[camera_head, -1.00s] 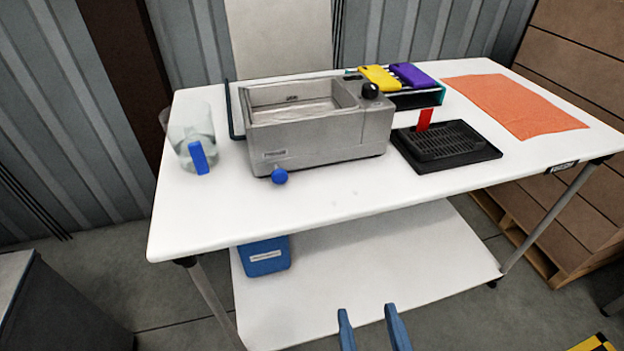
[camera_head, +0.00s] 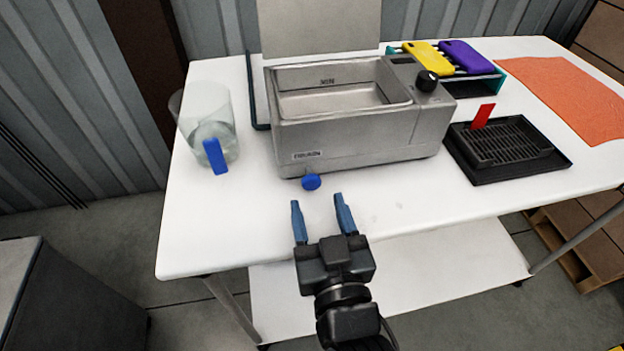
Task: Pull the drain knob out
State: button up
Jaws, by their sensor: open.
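The drain knob (camera_head: 312,182) is a small round blue knob low on the front face of a grey metal water bath (camera_head: 350,148), left of its middle. The bath stands on a white table (camera_head: 215,240) with its basin open at the top. My gripper (camera_head: 320,205) has two blue fingers, open and empty. It is in front of the bath, just nearer to me than the knob, with the fingers pointing toward the bath. The knob shows just beyond the gap between the fingertips, apart from them.
A clear pitcher (camera_head: 205,115) with a blue handle stands left of the bath. A black drip tray (camera_head: 500,150) with a red tab is at right. Behind it a rack holds a yellow case (camera_head: 427,57) and a purple case (camera_head: 465,56). An orange cloth (camera_head: 560,95) lies far right.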

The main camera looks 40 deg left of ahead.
aim_at(312, 185)
jog(key=x, duration=0.5)
jog(key=shift+c, duration=0.5)
grip_shut()
